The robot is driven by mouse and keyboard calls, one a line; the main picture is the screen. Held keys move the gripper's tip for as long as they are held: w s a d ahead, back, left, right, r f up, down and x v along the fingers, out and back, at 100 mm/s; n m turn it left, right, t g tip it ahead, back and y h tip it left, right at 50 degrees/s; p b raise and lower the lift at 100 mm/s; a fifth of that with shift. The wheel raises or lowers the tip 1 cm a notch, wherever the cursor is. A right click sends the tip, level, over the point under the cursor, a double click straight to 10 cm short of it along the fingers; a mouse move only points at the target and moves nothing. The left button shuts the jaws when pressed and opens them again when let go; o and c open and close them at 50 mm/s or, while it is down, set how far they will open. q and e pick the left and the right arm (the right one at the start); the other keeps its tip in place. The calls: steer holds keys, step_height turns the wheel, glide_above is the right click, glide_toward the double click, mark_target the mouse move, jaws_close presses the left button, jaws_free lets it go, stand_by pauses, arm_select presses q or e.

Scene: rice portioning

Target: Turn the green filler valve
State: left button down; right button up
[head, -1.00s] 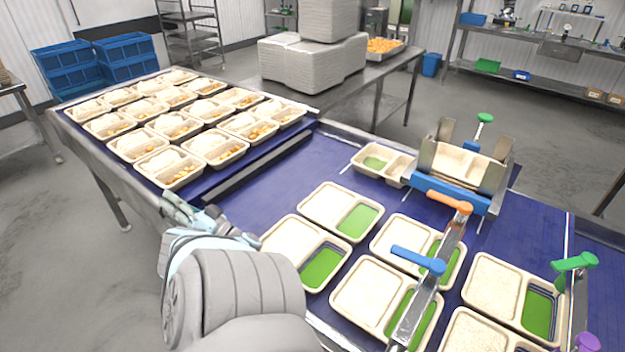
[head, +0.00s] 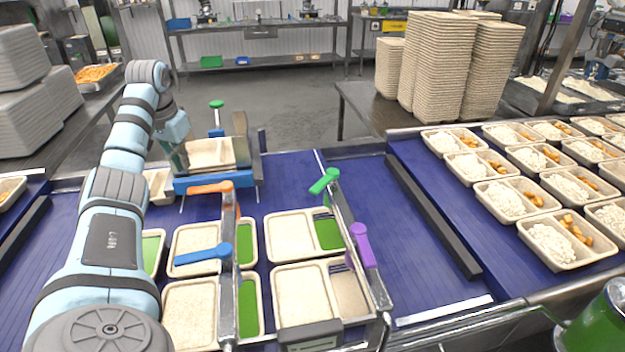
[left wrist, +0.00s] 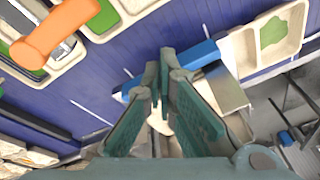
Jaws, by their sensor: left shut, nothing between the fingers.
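The green valve handle (head: 324,181) sits at the far end of the right filler rail in the head view, slanting up to the right, with a purple handle (head: 364,244) nearer on that rail. My left gripper (head: 180,160) is well left of the green handle, beside the tray holder (head: 213,184) with its blue front bar. It is shut and empty. In the left wrist view its fingers (left wrist: 166,75) are together over the holder, whose blue bar is partly hidden behind them. The orange handle (left wrist: 55,32) shows at upper left there. My right gripper is not in view.
A second green knob (head: 216,104) tops the tray holder. Trays (head: 292,222) lie under the rails. Filled trays (head: 502,199) cover the right belt.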

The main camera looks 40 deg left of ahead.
mark_target(325, 184)
arm_select(q)
steer(key=w+d+r+m+t+h+p, duration=0.25)
steer(key=w+d+h, duration=0.2)
steer(key=d, duration=0.35)
steer(key=w+d+r+m+t+h+p, duration=0.1)
steer(key=w+d+r+m+h+p, duration=0.15)
steer(key=w+d, duration=0.45)
steer(key=w+d+f+p, duration=0.1)
steer(key=w+d+f, duration=0.3)
steer(key=d+f, duration=0.3)
steer(key=shift+d+f+n+p, duration=0.25)
steer(key=shift+d+n+p, duration=0.15)
steer(key=shift+d, duration=0.85)
steer(key=shift+w, duration=0.1)
